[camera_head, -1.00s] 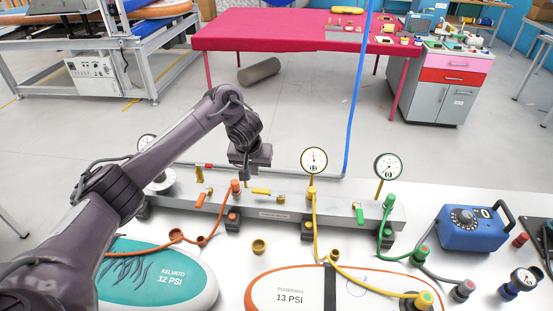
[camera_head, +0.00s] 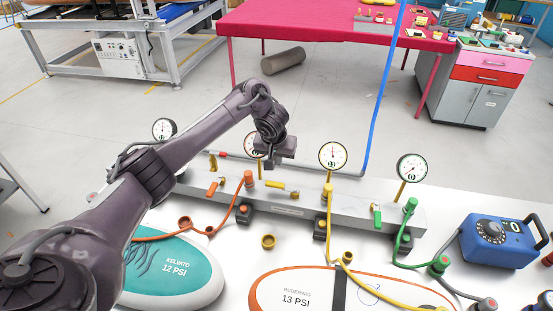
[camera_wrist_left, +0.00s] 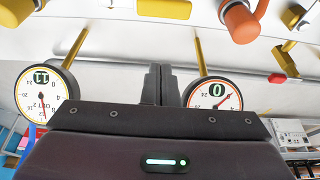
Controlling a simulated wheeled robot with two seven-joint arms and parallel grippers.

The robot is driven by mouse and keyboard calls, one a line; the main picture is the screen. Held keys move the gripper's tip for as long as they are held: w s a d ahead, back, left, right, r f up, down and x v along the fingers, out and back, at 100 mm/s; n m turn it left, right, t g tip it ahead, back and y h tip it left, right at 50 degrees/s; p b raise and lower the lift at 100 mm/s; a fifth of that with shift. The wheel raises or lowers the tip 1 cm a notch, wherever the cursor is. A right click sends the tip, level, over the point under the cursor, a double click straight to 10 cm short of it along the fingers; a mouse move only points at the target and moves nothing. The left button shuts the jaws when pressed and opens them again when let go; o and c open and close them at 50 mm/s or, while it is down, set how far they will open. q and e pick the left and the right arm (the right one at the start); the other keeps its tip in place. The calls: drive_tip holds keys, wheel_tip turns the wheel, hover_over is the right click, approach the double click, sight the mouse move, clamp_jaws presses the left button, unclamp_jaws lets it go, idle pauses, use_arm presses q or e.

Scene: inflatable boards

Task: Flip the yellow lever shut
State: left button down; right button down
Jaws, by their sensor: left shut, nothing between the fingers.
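The yellow lever (camera_head: 275,185) sits on top of the grey manifold bar (camera_head: 290,210), lying roughly along its length. In the left wrist view the lever (camera_wrist_left: 165,8) shows at the top edge, upside down and partly cut off. My left gripper (camera_wrist_left: 160,82) is shut and empty. In the head view its wrist is above and behind the lever, over the bar's rear side, with the fingertips hidden. The fingers are apart from the lever, between two gauges in the wrist view. My right gripper is not in view.
Several gauges stand along the bar, including one (camera_head: 333,155) right of the gripper. An orange lever (camera_head: 212,187) and a green lever (camera_head: 377,215) flank the yellow one. Hoses run forward to the boards. A blue pump box (camera_head: 497,240) stands at the right.

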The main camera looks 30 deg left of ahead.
sight(282, 187)
use_arm(q)
drive_tip(key=f, duration=0.1)
drive_tip(key=f+p, duration=0.1)
drive_tip(key=f, duration=0.1)
drive_tip(key=f+p, duration=0.1)
drive_tip(key=shift+s+f, duration=0.3)
drive_tip(key=shift+s, duration=0.1)
drive_tip(key=shift+s+d+p, duration=0.15)
drive_tip(key=shift+s+p, duration=0.35)
drive_tip(key=shift+s, duration=0.1)
drive_tip(key=shift+s+d+f, duration=0.1)
drive_tip(key=shift+f, duration=0.05)
drive_tip(key=shift+d+f, duration=0.1)
